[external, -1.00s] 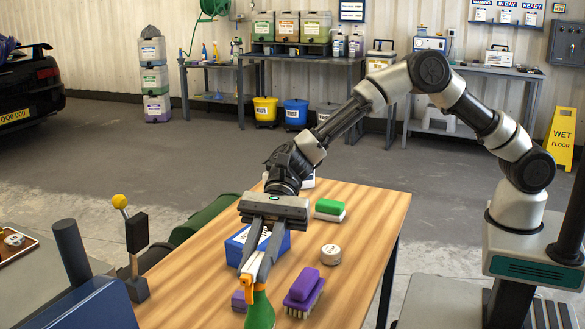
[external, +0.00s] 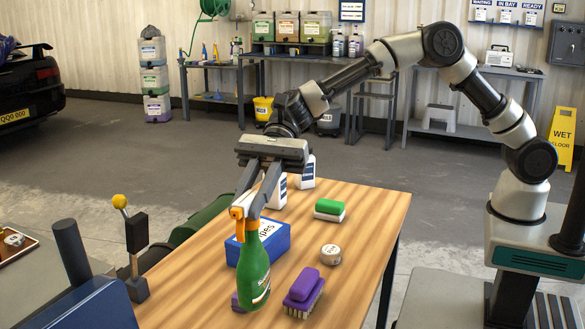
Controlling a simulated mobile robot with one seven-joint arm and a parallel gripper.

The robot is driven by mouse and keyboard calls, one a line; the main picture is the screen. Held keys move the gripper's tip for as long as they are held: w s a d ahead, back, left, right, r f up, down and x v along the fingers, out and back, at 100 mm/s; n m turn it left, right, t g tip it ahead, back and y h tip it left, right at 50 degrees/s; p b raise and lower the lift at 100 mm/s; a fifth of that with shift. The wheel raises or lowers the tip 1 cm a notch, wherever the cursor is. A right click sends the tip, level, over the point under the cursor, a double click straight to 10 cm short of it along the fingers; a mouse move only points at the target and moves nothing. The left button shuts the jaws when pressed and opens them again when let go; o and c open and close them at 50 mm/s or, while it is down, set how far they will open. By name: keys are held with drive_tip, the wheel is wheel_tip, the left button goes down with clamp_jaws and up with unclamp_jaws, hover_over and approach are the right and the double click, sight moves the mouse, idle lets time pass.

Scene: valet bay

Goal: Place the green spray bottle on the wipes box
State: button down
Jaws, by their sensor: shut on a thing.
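The green spray bottle (external: 254,270) with an orange trigger head hangs upright from my gripper (external: 250,210), which is shut on its head. The bottle is in front of the blue wipes box (external: 276,240) and hides its left part. I cannot tell exactly how high the bottle's base is above the table.
A purple brush (external: 303,292) and a round tin (external: 331,254) lie to the right of the bottle. The table's right side is clear.

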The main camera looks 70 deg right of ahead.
drive_tip(key=w+d+r+m+t+p, duration=0.15)
drive_tip(key=w+d, duration=0.25)
drive_tip(key=d, duration=0.5)
drive_tip(key=w+d+r+m+t, duration=0.25)
drive_tip(key=w+d, duration=0.25)
drive_tip(key=d, duration=0.4)
drive_tip(key=w+d+r+m+t+p, duration=0.1)
drive_tip(key=w+d+r+m+t, duration=0.2)
drive_tip(key=d, duration=0.6)
wheel_tip(320, 180, down, 10)
drive_tip(key=w+n+b, duration=0.1)
drive_tip(key=b, duration=0.1)
drive_tip(key=shift+w+d+h+b, duration=0.2)
drive_tip(key=shift+w+h+b, duration=0.05)
drive_tip(key=shift+h+b, duration=0.15)
drive_tip(key=shift+f, duration=0.1)
drive_tip(key=c, duration=1.6)
unclamp_jaws()
drive_tip(key=shift+g, duration=0.3)
